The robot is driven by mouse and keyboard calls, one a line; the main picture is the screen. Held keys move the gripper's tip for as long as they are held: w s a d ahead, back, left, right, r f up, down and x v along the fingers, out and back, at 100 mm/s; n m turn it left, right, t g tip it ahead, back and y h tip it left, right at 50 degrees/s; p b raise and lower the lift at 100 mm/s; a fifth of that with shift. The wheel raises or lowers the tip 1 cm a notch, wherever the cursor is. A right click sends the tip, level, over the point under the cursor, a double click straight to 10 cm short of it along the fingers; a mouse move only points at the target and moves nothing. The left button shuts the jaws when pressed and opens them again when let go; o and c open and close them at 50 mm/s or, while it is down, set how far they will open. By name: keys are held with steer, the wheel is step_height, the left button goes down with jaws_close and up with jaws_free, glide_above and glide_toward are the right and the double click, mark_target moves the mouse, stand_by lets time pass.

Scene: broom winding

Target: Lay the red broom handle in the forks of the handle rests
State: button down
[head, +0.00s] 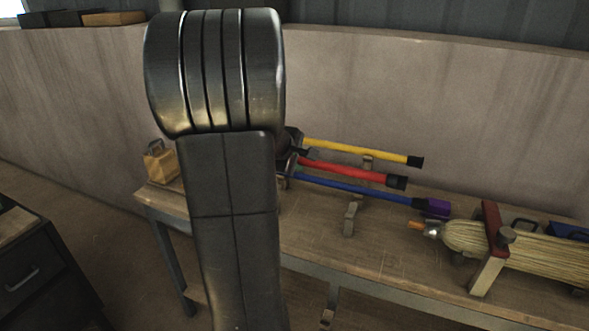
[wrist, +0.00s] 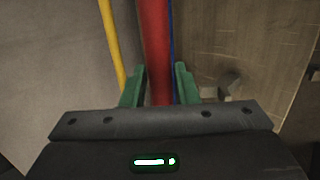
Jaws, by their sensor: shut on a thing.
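The red broom handle (head: 345,172) reaches right from behind my arm, its black end at the right, between the yellow handle (head: 350,150) and the blue handle (head: 360,189). In the wrist view my gripper (wrist: 159,68) has its green fingers on both sides of the red handle (wrist: 156,45) and is shut on it. In the head view my arm mostly hides the gripper. A pale handle rest (head: 350,218) stands on the bench in front of the handles. Another pale rest (head: 368,161) shows partly behind the red handle. I cannot tell the red handle's height above them.
A straw broom head (head: 535,250) sits in a red-topped clamp (head: 493,225) at the right. A yellowish box (head: 160,163) stands at the left end. A wall (head: 430,110) closes off the back.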

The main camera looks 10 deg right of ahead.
step_height(320, 180, down, 12)
steer(key=b, duration=1)
steer(key=shift+r, duration=0.25)
steer(key=shift+b, duration=0.3)
steer(key=c, duration=1.1)
jaws_free()
steer(key=shift+o, duration=0.2)
steer(key=shift+s, duration=0.1)
steer(key=p+v, duration=0.2)
steer(key=v, duration=1.1)
steer(key=shift+s+a+r, duration=0.15)
steer(key=shift+s+r, duration=0.05)
steer(key=shift+r, duration=0.05)
